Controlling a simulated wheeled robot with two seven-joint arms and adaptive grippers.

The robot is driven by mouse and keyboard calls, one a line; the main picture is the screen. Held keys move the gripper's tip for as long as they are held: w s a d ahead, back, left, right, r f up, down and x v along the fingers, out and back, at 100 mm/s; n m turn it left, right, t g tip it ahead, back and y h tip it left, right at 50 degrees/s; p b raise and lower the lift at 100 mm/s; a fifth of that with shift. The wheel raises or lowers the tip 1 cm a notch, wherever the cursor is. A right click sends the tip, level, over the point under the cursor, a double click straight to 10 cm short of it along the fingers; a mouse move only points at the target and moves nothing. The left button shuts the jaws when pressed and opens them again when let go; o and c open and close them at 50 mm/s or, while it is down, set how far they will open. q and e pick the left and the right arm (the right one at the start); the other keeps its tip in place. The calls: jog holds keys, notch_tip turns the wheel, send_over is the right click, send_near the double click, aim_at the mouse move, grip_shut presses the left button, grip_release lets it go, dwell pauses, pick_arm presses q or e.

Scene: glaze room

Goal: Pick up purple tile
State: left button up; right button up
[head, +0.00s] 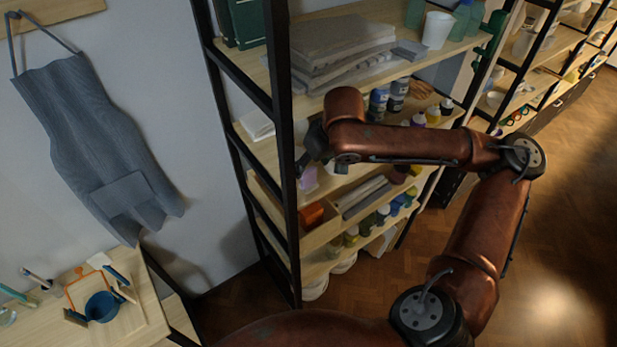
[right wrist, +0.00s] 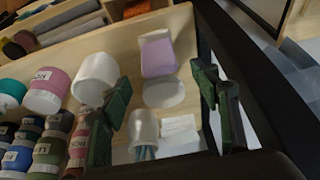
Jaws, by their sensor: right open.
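The purple tile (right wrist: 159,57), pale at its top edge and purple below, stands on a wooden shelf between my right gripper's fingers as seen in the right wrist view, farther off than the fingertips. In the head view a small purple patch that looks like it (head: 308,180) shows just below my right gripper (head: 311,152), by the dark shelf post. The right gripper also shows in the right wrist view (right wrist: 162,77); its fingers are wide apart with nothing held. I cannot tell the exact gap to the tile. My left gripper is not in view.
A white round disc (right wrist: 164,93), a white cup (right wrist: 96,78) and a white pot (right wrist: 143,128) are close to the tile. Several labelled jars (right wrist: 47,92) crowd the left. The dark shelf post (head: 283,150) stands close beside the gripper.

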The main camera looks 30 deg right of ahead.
aim_at(309, 170)
jog(key=x, duration=0.5)
jog(key=shift+c, duration=0.6)
jog(key=c, duration=1.2)
jog(key=shift+r, duration=0.1)
